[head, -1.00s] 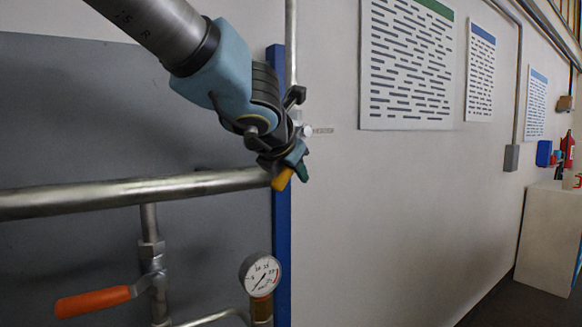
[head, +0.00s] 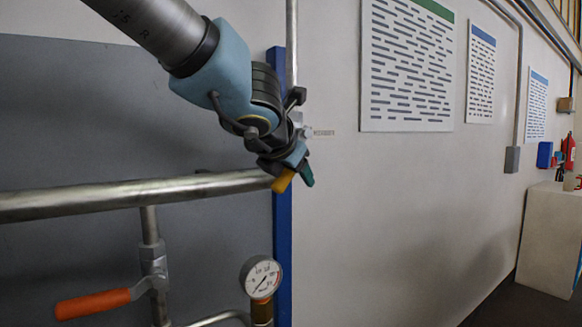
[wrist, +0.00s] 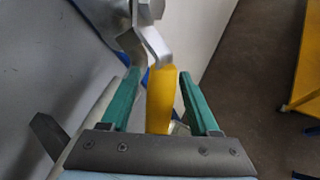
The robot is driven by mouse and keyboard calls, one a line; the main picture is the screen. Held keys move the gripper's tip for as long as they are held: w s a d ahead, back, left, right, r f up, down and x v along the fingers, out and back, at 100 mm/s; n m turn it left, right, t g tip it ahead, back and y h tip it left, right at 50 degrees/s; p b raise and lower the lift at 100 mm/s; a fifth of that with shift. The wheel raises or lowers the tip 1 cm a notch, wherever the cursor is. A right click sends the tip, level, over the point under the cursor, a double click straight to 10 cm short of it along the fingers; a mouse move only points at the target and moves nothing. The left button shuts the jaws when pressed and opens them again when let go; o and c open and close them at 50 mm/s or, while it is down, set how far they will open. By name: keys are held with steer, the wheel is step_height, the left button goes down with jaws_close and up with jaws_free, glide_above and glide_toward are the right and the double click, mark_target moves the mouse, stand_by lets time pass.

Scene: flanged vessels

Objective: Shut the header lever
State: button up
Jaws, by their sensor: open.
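A lever with a yellow grip (wrist: 161,95) on a bent metal arm (wrist: 152,42) shows in the wrist view. Its yellow end (head: 283,181) also shows in the head view, near the right end of the horizontal pipe. My gripper (wrist: 158,78) is open, with a green finger on each side of the yellow grip. A narrow gap seems to show on both sides. In the head view my gripper (head: 296,171) points down and right at the lever and hides most of it and its valve.
A thick horizontal pipe (head: 120,194) runs in front of a grey panel. Below it are an orange-handled valve lever (head: 92,304) and a round gauge (head: 261,277). A blue upright post (head: 282,245) stands behind the gripper.

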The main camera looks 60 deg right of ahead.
steer(key=v, duration=1)
steer(key=shift+a+r, duration=0.2)
steer(key=shift+c, duration=0.2)
